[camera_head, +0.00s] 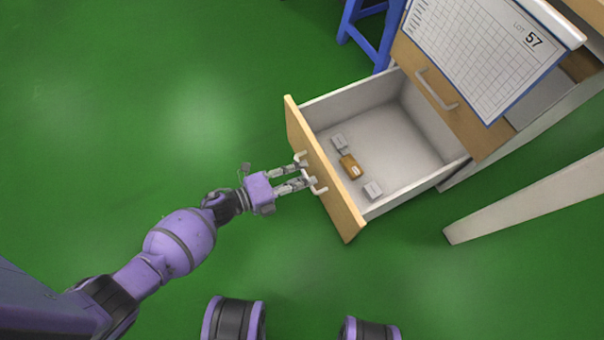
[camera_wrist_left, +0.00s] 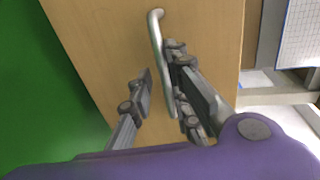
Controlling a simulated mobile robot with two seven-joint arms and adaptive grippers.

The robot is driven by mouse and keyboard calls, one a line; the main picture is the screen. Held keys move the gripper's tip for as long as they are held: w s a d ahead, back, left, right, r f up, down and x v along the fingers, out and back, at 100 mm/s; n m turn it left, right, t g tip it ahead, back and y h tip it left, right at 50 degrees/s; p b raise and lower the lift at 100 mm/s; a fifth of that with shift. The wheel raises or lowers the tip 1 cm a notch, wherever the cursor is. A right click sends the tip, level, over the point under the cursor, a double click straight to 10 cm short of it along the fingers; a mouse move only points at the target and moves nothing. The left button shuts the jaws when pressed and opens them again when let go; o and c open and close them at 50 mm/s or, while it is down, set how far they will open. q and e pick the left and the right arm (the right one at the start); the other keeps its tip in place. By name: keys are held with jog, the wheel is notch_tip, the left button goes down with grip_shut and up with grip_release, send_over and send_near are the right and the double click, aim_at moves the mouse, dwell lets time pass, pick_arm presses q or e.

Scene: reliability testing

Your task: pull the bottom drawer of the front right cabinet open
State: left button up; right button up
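The bottom drawer (camera_head: 331,175) of the cabinet on the right stands pulled well out, its inside visible in the head view. Its wooden front carries a pale bar handle (camera_head: 313,178). My left gripper (camera_head: 301,174) is at this handle, with its fingers apart. In the left wrist view the handle (camera_wrist_left: 156,50) runs between the fingers of the left gripper (camera_wrist_left: 158,85), close to or touching the right finger, with a gap to the left finger. My right gripper is in neither view.
A blue stool (camera_head: 372,35) stands behind. Green floor at left is clear.

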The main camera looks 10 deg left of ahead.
pick_arm(q)
jog(key=shift+r, duration=0.1)
jog(key=v, duration=1.2)
dwell(0.4)
